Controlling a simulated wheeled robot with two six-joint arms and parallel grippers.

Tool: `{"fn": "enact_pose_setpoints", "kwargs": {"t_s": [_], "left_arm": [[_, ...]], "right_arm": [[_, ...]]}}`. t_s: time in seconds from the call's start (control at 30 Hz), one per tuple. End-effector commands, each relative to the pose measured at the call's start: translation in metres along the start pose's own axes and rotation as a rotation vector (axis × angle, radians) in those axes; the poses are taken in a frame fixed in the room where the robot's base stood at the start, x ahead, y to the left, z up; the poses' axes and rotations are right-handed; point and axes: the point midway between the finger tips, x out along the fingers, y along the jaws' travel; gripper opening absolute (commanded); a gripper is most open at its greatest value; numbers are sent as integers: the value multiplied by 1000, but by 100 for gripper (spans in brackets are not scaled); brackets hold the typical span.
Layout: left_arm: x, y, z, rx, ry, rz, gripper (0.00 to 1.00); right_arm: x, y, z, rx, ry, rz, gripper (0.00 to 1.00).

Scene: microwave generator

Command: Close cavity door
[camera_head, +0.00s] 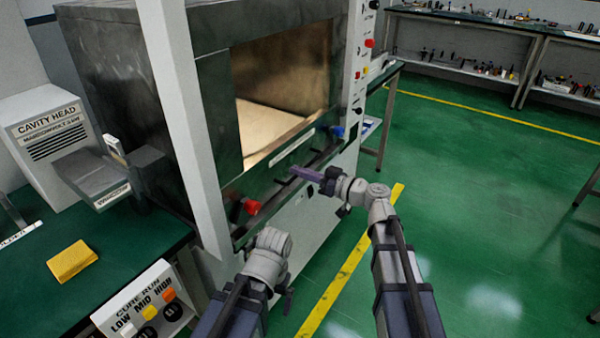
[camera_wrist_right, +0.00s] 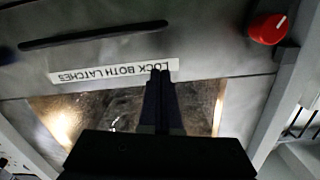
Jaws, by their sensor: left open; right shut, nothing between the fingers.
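The oven's cavity (camera_head: 285,75) is open in the head view, with its lit tan interior showing. Below the opening is a dark metal door panel (camera_head: 235,190) with a label (camera_head: 292,149), a dark handle bar, a red knob (camera_head: 251,207) and a blue knob (camera_head: 338,131). My right gripper (camera_head: 303,174) is shut and empty in front of this panel, near the bar. In the right wrist view its closed fingers (camera_wrist_right: 159,85) overlap the upside-down "LOCK BOTH LATCHES" label (camera_wrist_right: 110,70); contact cannot be told. My left gripper (camera_head: 286,292) is lower, apart from the panel, its fingers mostly hidden.
A white post (camera_head: 185,110) stands before the oven's left side. A green bench (camera_head: 45,295) at left holds a yellow block (camera_head: 72,262) and a control box (camera_head: 145,305). Green floor (camera_head: 480,200) is open at right; benches stand at the back.

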Motion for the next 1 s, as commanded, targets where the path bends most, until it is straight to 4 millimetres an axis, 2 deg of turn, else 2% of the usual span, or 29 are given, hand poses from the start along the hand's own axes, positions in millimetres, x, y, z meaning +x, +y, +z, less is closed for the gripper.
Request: {"fn": "enact_pose_setpoints", "kwargs": {"t_s": [0.03,0.2,0.43,0.6,0.87,0.97,1.0], "left_arm": [[2,0,0,0,0,0,100],[0,0,0,0,0,0,100],[-2,0,0,0,0,0,100],[-2,0,0,0,0,0,100],[-2,0,0,0,0,0,100],[-2,0,0,0,0,0,100],[-2,0,0,0,0,0,100]], "right_arm": [[-18,-1,3,0,1,6,0],[-55,0,2,0,2,6,0],[-87,1,2,0,2,5,0],[-96,1,2,0,2,3,0],[-97,1,2,1,1,2,0],[-91,-7,11,15,-37,-14,0],[-86,-15,20,32,-76,-27,0]]}}
